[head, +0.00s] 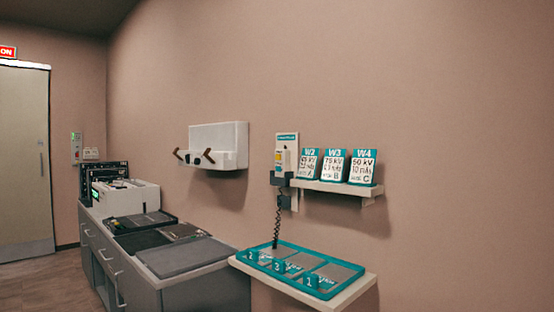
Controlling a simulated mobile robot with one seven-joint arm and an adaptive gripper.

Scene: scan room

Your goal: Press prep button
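A pale wall-mounted hand control (294,162) with a teal label at its top hangs on the wall right of centre. Small coloured marks show on its left part, one of them yellow-orange. I cannot tell at this size which mark, if any, is the prep button. A dark holder (280,179) sits at its lower part, and a coiled black cord (277,222) runs down from there. My gripper does not show in the head view.
A shelf (335,187) holding cards W2, W3 and W4 adjoins the control. Below, a teal tray (337,293) rests on a ledge (362,289). A grey cabinet (210,288) with equipment and a white wall box (219,136) stand left. Floor (50,283) shows near the door (22,160).

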